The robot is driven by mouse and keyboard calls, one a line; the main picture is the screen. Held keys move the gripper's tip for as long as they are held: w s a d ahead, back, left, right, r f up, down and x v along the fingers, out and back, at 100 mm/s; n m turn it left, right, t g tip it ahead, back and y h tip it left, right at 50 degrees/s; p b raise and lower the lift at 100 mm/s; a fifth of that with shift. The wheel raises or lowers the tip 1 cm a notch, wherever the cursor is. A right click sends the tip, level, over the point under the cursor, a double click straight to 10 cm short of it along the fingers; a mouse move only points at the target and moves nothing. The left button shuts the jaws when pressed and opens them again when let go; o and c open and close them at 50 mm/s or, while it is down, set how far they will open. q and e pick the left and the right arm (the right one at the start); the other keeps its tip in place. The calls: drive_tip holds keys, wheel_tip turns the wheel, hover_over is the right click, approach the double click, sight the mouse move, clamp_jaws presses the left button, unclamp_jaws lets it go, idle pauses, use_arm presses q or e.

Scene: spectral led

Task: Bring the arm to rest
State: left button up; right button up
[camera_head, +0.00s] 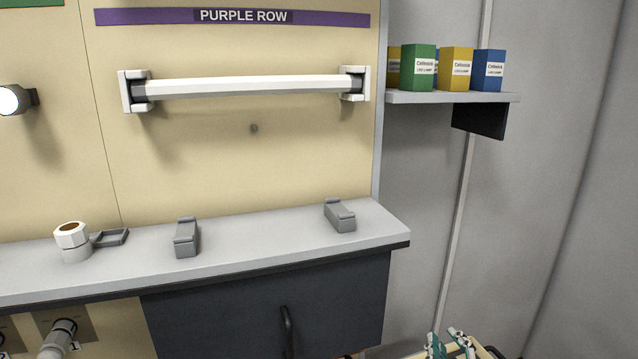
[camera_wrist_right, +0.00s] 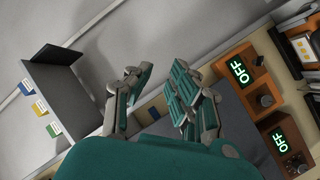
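My right gripper (camera_head: 447,339) shows only by its green and grey fingertips at the bottom edge of the head view, right of the counter. In the right wrist view, its two fingers (camera_wrist_right: 162,75) stand apart with nothing between them. The gripper is open and touches nothing that I can see. The rest of the right arm is out of the head view. My left arm and gripper are not in view.
A grey counter (camera_head: 262,238) carries two grey holders and a white roll (camera_head: 73,241). A white tube (camera_head: 245,86) hangs under the PURPLE ROW sign. Small boxes stand on a wall shelf (camera_head: 450,98). The wrist view shows orange units (camera_wrist_right: 243,78) reading OFF.

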drive_tip(key=s+a+f+m+g+y, duration=0.15)
drive_tip(key=s+f+g, duration=0.45)
drive_tip(key=s+f, duration=0.6)
drive_tip(key=s+f+m+g+y, duration=0.1)
drive_tip(key=s+f+m+g, duration=0.35)
drive_tip(key=s+f, duration=0.75)
drive_tip(key=s+f+n+g+b, duration=0.2)
drive_tip(key=s+f+g+b, duration=0.1)
drive_tip(key=f, duration=2.4)
drive_tip(key=s+d+f+b, duration=0.2)
drive_tip(key=s+d+f, duration=0.1)
drive_tip(key=s+f, duration=1.4)
drive_tip(key=shift+f+g+b, duration=0.35)
drive_tip(key=shift+f+g, duration=0.1)
drive_tip(key=shift+f, duration=0.5)
drive_tip(key=shift+h, duration=0.25)
drive_tip(key=shift+a, duration=0.1)
